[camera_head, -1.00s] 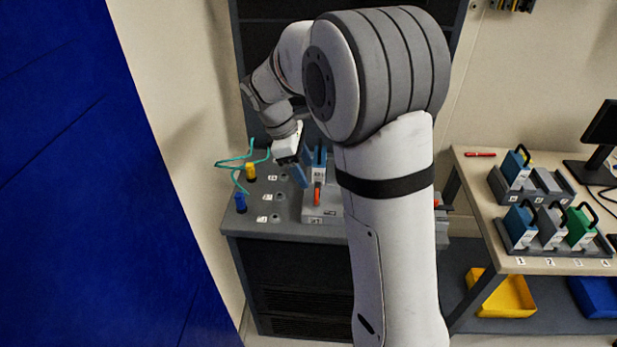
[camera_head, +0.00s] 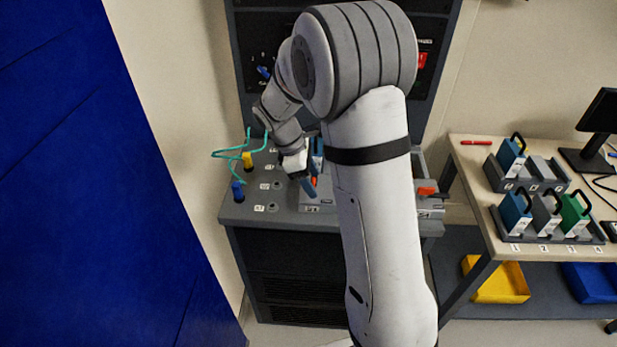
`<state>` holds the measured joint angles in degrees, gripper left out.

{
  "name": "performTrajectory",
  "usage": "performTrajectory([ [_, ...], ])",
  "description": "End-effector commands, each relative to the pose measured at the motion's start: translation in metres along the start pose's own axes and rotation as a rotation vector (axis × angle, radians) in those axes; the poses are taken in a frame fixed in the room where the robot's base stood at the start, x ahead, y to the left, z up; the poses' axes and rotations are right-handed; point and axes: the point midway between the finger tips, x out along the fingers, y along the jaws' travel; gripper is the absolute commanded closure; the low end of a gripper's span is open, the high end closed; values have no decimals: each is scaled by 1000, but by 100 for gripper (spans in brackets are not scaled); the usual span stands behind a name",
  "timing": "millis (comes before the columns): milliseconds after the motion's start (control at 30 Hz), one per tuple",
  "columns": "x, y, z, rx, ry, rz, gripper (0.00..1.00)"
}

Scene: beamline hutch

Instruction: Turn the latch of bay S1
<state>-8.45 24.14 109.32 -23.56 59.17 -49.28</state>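An orange latch (camera_head: 314,181) sits at the front of a grey bay (camera_head: 318,208) on the bench. A small white label is on the bay's front, too small to read surely. A blue module (camera_head: 317,147) stands in the bay behind the latch, partly hidden by my arm. A second orange latch (camera_head: 427,191) shows on a bay to the right of my arm.
Yellow (camera_head: 248,160) and blue (camera_head: 238,191) plugs with green cables stand on the bench's left side. A side table (camera_head: 470,151) at right holds racks of handled modules and a monitor (camera_head: 602,126). A blue wall panel (camera_head: 80,180) fills the left.

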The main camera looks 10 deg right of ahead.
Motion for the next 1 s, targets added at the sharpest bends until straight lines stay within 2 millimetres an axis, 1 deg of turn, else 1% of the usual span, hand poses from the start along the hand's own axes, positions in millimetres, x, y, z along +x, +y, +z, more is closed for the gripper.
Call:
performTrajectory([
  [33,0,0,0,0,0,0,43],
  [67,0,0,0,1,0,0,46],
  [533,-1,1,1,2,1,2,84],
  [567,-4,-2,-7,0,1,2,85],
  [633,-2,0,-3,3,1,1,85],
  [833,-2,1,-1,34,1,-11,85],
  [1000,-2,2,0,111,1,-42,85],
])
